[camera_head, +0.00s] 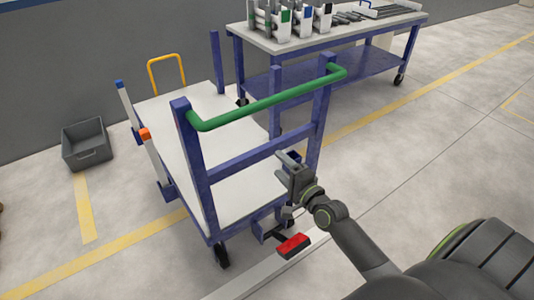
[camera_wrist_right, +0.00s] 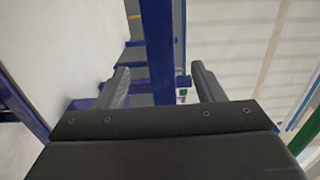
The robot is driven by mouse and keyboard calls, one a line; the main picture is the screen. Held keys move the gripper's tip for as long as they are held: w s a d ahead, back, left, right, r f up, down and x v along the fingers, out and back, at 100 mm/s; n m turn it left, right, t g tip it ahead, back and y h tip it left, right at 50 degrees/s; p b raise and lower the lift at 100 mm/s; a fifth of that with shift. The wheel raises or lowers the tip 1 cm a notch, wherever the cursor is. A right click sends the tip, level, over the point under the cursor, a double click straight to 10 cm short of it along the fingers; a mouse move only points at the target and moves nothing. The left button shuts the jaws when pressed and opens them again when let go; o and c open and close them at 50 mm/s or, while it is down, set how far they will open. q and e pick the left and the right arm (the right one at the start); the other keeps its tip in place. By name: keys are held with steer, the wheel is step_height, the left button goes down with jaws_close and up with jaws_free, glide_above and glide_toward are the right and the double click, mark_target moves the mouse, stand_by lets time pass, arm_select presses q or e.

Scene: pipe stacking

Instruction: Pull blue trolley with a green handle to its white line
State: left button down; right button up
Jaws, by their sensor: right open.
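The blue trolley (camera_head: 195,170) with a white deck stands at the centre left of the head view. Its green handle (camera_head: 265,105) spans two upright blue posts at the near end. A white line (camera_head: 265,272) runs along the floor in front of this end. My right gripper (camera_head: 287,160) is open, close to the right-hand blue post and below the handle. In the right wrist view a blue post (camera_wrist_right: 157,45) shows in the gap between its open fingers (camera_wrist_right: 160,80); I cannot tell whether they touch it. My left gripper is not in view.
A red pedal (camera_head: 293,246) sticks out low at the trolley's near end. A blue-framed table (camera_head: 330,35) with white holders stands behind right. A grey bin (camera_head: 86,143) lies at left. A yellow hoop (camera_head: 166,72) rises beyond the deck. Floor at right is clear.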

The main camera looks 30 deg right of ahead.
mark_target(268, 154)
steer(key=w, duration=0.8)
steer(key=shift+w+a+b, duration=0.2)
steer(key=shift+a+b, duration=0.15)
steer(key=shift+c, duration=0.4)
steer(key=shift+f, duration=0.1)
jaws_close()
